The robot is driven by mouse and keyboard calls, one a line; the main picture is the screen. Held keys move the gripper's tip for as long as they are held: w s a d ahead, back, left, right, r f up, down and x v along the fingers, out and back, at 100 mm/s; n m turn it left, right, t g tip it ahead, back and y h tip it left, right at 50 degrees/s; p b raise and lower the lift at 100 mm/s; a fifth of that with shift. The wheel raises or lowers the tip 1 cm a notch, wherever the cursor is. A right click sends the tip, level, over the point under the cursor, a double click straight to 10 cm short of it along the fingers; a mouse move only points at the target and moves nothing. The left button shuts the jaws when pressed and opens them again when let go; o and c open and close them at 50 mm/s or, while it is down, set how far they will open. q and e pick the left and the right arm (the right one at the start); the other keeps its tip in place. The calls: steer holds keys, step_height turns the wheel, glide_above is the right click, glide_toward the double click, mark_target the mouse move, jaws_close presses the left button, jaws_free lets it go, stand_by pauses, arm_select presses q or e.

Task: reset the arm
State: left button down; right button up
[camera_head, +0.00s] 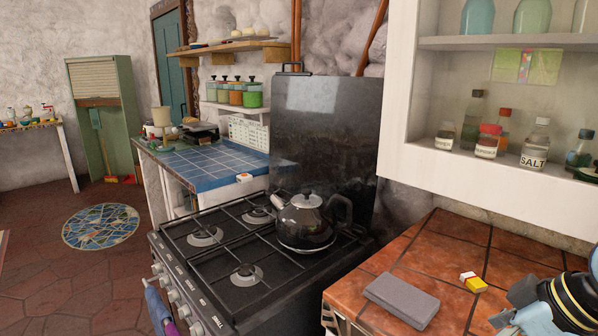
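Part of my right arm (568,303) shows at the bottom right corner, over the terracotta-tiled counter (446,252). It has grey-blue links and a black joint with a yellow ring. No gripper fingers can be made out there. My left arm and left gripper are not in the picture.
A black kettle (306,222) stands on the gas stove (215,240). A grey block (401,300) and a small yellow-and-white box (473,282) lie on the counter, left of my arm. A white wall shelf (480,185) with jars and bottles overhangs the counter. The floor at left is mostly open.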

steer(key=s+m+h, duration=0.5)
steer(key=s+m, duration=0.2)
steer(key=s, duration=1.1)
step_height(320, 180, down, 34)
steer(key=s+d+g+b, duration=0.1)
steer(key=d+g+b, duration=0.15)
steer(key=b, duration=0.65)
arm_select(q)
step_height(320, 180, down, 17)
steer(key=b, duration=0.8)
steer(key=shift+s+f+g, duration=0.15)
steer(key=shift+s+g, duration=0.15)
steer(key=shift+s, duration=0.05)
arm_select(e)
steer(key=s+f, duration=0.9)
steer(key=f, duration=0.3)
steer(key=s+d+f, duration=0.1)
steer(key=s+f, duration=0.9)
steer(key=f, duration=0.2)
steer(key=shift+f+m+g, duration=0.4)
steer(key=shift+g, duration=0.05)
